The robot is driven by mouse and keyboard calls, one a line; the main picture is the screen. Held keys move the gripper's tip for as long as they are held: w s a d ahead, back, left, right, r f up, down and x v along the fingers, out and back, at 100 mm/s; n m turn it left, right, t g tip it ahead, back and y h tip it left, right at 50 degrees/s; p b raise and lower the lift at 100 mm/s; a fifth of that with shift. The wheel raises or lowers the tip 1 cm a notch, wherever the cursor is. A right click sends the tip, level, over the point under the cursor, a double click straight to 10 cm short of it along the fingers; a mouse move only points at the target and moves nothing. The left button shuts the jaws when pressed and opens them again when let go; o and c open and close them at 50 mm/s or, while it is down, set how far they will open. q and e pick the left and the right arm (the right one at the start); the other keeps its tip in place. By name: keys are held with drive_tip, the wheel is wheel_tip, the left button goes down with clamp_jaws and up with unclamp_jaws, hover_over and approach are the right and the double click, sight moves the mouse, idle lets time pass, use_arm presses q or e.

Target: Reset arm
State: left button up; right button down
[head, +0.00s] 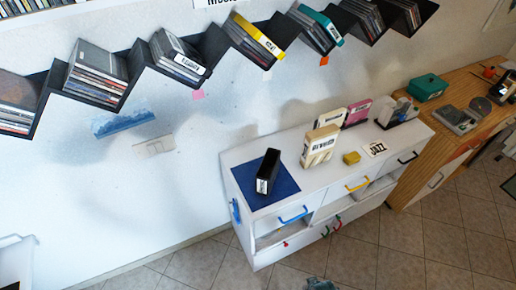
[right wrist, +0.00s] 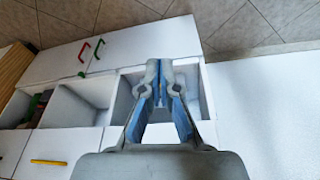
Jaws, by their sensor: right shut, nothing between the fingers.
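My right gripper (right wrist: 160,88) is in the middle of the right wrist view. Its blue-padded fingers are together at the tips, with nothing between them. Behind it in that view is the white cabinet (right wrist: 83,88) with open compartments; I see no contact. The same cabinet (head: 243,165) stands against the wall in the head view. A small grey-green part shows at the bottom edge of the head view; I cannot tell whether it is my gripper. My left gripper is in neither view.
A black case (head: 267,172) stands on a blue mat (head: 284,187) on the cabinet. Zigzag wall shelves (head: 141,72) hold discs above. A wooden desk (head: 450,145) adjoins at right. Tiled floor (head: 400,240) lies in front.

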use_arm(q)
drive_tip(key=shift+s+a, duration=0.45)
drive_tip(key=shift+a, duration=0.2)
use_arm(e)
drive_tip(key=s+f, duration=0.4)
drive_tip(key=f, duration=0.5)
drive_tip(key=s+d+f+g, duration=0.1)
drive_tip(key=s+f, duration=0.4)
drive_tip(key=f, duration=0.5)
drive_tip(key=s+d+f, duration=0.1)
drive_tip(key=s+f, duration=0.4)
drive_tip(key=f, duration=0.5)
drive_tip(key=shift+g, duration=0.3)
